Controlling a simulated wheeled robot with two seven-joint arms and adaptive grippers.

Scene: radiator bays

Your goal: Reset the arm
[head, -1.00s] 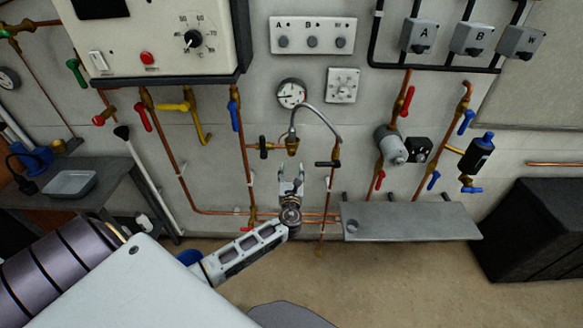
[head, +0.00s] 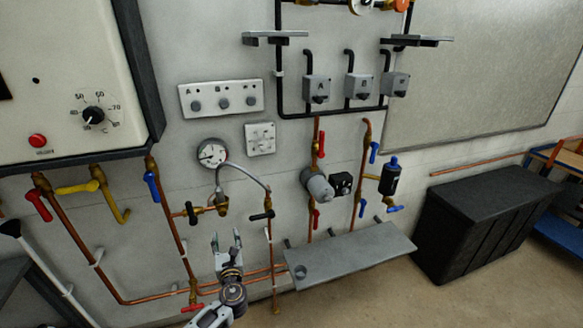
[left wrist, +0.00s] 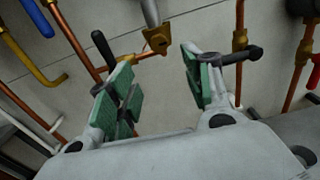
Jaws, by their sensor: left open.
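My left gripper (head: 227,247) is open and empty in the head view, in front of the wall pipes and just below the brass fitting at the end of the grey filling hose (head: 245,173). In the left wrist view its green-padded fingers (left wrist: 160,85) stand wide apart with nothing between them. The brass fitting (left wrist: 157,40) shows beyond the gap between the fingertips. The black-handled valve (head: 192,212) is up and left of the gripper, and another black handle (head: 262,215) is to its right. My right gripper is not in view.
A grey metal shelf (head: 350,255) juts from the wall right of the gripper. A black chest (head: 475,230) stands on the floor at right. The boiler (head: 65,80) hangs at upper left. A pressure gauge (head: 211,153) is on the wall. Floor between shelf and chest is clear.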

